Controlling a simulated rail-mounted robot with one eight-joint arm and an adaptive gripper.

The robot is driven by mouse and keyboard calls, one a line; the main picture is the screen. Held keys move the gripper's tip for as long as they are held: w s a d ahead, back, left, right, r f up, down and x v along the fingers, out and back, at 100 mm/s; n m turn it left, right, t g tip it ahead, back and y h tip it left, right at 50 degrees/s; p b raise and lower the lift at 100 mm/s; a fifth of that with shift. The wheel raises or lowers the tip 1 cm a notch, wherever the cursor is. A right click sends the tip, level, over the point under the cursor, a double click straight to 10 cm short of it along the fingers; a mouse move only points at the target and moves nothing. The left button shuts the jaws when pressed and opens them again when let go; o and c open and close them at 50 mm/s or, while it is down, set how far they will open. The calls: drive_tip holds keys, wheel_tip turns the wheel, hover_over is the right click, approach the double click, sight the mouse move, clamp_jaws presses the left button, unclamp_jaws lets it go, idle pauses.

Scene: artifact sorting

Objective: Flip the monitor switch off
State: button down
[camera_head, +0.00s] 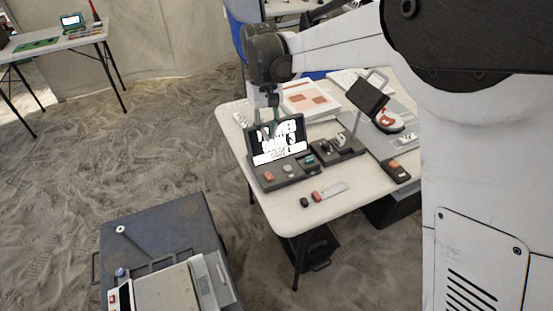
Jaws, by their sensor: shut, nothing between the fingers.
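A monitor (278,141) with a lit black-and-white screen stands on the white table, with a dark control base (284,171) in front of it. The base carries a red button (268,176), a pale one and a greenish one; I cannot tell which part is the switch. My gripper (272,101) points down just behind the monitor's top edge. It is shut and looks empty. Its fingertips are small here and partly hidden by the monitor, so I cannot tell whether they touch it.
A dark device with levers (338,148) and a tilted black panel on a stand (367,97) are right of the monitor. Small red and black items lie near the table's front edge (290,229). A dark case (160,235) stands on the floor at lower left.

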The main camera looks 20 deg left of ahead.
sight(271, 178)
drive_tip(key=shift+a+f, duration=0.15)
drive_tip(key=shift+a, duration=0.1)
drive_tip(key=shift+f, duration=0.1)
drive_tip(key=f, duration=0.4)
drive_tip(key=s+d+f+b, duration=0.1)
drive_tip(key=f, duration=0.8)
drive_tip(key=shift+s+d+f+b, duration=0.2)
drive_tip(key=shift+s+f+b, duration=0.1)
drive_tip(key=shift+s, duration=0.05)
